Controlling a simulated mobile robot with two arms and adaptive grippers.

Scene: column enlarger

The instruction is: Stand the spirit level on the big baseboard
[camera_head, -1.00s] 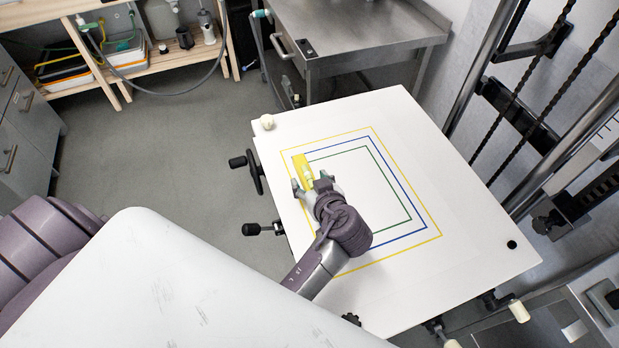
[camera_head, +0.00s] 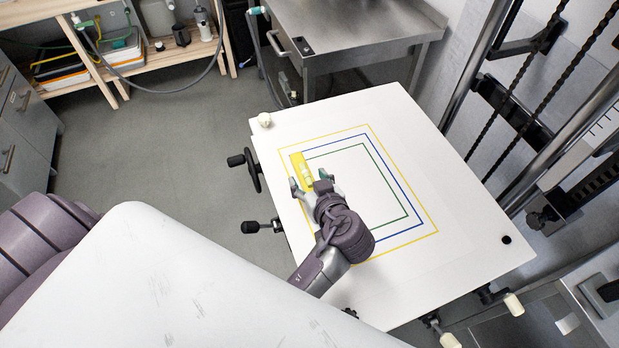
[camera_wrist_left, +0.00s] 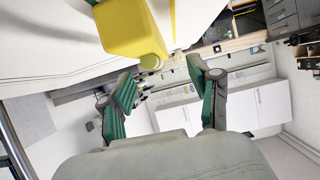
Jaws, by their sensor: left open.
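The yellow spirit level (camera_head: 298,166) is at the left part of the white baseboard (camera_head: 440,270), along the left side of the printed frames. A pale vial shows at its near part. In the left wrist view the level (camera_wrist_left: 132,28) is a yellow block with a rounded clear piece, close against the white board; I cannot tell how it rests. My left gripper (camera_head: 308,181) is open at the level's near end, with a finger to each side. In the wrist view the open fingers (camera_wrist_left: 162,72) hold nothing, and the level is just beyond them. My right gripper is out of view.
Yellow, blue and green frames are printed on the board. A white knob (camera_head: 264,120) and a black knob (camera_head: 506,240) sit at its corners. A black handwheel (camera_head: 252,168) juts out at the left. The metal column (camera_head: 560,145) rises at the right.

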